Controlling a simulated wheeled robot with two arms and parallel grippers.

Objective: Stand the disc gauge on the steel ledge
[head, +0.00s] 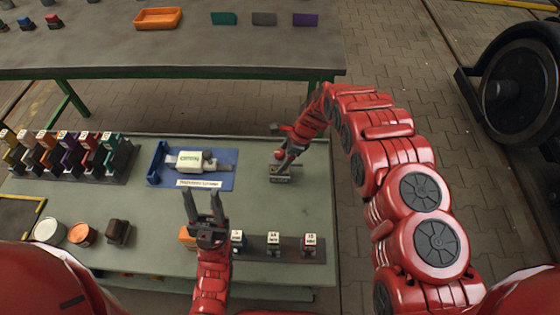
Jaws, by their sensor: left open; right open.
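A white-bodied device with grey ends and dark print (189,161), which looks like the disc gauge, lies flat in a blue tray (228,164) on the green-grey bench. My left gripper (203,198) is open and empty, in front of the tray. My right gripper (281,171) is to the right of the tray, over the bench; its fingers are small here and I see nothing clearly held. A dark ledge-like strip (255,249) near the bench's front edge carries several labelled blocks. I cannot tell whether it is the steel ledge.
A rack of coloured tools (72,155) stands at the left. Tins (82,234) and a dark block (119,232) stand at the front left. A farther table (110,48) holds an orange tray (158,18) and coloured plates. Bare bench lies between tray and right gripper.

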